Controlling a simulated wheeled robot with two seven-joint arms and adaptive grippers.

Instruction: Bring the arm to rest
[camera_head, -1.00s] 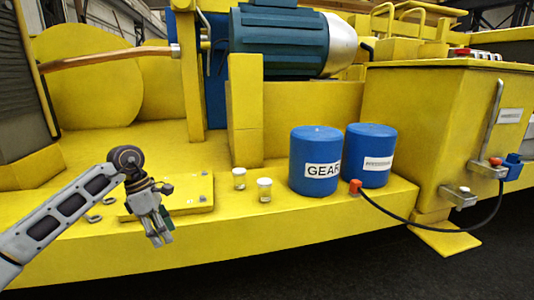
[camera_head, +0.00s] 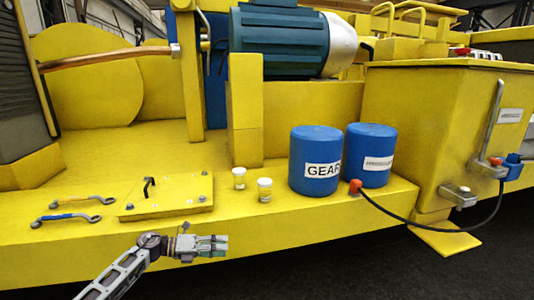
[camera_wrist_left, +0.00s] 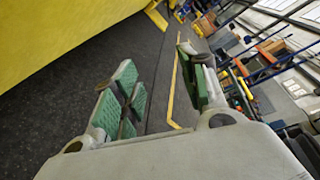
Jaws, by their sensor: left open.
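My left gripper (camera_head: 214,246) is in front of the yellow platform's (camera_head: 300,222) front edge in the head view, its fingers pointing right. It is empty. In the left wrist view its two fingers with green pads (camera_wrist_left: 155,95) are spread apart, with only dark floor and distant clutter between and beyond them. My left arm (camera_head: 118,272) comes in from the bottom left of the head view. My right gripper is in neither view.
On the platform are a yellow plate with a black handle (camera_head: 165,194), two wrenches (camera_head: 70,215), two small jars (camera_head: 264,190) and two blue cylinders (camera_head: 316,165). A black cable (camera_head: 415,222) hangs at right. Dark floor (camera_head: 350,275) lies clear in front.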

